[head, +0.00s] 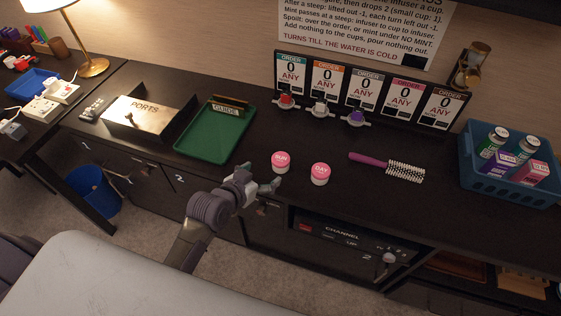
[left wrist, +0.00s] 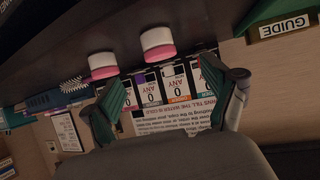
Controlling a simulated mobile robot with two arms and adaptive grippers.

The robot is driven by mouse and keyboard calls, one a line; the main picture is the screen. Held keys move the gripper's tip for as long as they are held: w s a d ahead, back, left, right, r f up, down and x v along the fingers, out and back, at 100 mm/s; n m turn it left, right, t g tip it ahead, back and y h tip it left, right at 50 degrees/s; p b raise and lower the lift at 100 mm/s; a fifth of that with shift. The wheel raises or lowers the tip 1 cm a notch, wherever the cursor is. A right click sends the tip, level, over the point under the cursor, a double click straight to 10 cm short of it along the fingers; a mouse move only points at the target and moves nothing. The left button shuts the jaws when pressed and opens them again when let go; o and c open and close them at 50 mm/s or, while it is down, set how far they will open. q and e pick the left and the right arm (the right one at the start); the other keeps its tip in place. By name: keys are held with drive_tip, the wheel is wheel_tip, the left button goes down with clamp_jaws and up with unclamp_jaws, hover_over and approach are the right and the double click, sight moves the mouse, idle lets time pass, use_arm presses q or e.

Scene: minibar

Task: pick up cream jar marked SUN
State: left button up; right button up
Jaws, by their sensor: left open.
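The pink-lidded cream jar marked SUN (head: 281,162) stands upright on the dark counter. In the left wrist view, which is upside down, it is the jar (left wrist: 158,42) nearer the GUIDE sign. A similar jar marked DAY (head: 320,174) stands to its right; it also shows in the left wrist view (left wrist: 103,66). My left gripper (head: 263,184) is open and empty, just in front of the SUN jar at the counter's front edge. Its two fingers (left wrist: 160,95) are spread wide, with nothing between them. My right gripper is not in view.
A purple-handled hairbrush (head: 390,167) lies right of the jars. A green tray (head: 205,151) with a GUIDE sign lies to the left. Order cards (head: 366,92) with small colored items stand behind. A blue basket (head: 502,187) of boxes and cans is at far right.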

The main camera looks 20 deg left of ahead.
sight(281, 162)
use_arm(q)
drive_tip(key=x, duration=1.1)
drive_tip(key=shift+w+d+f, duration=0.1)
drive_tip(key=shift+w+d, duration=0.05)
drive_tip(key=shift+w, duration=0.1)
drive_tip(key=c, duration=1.3)
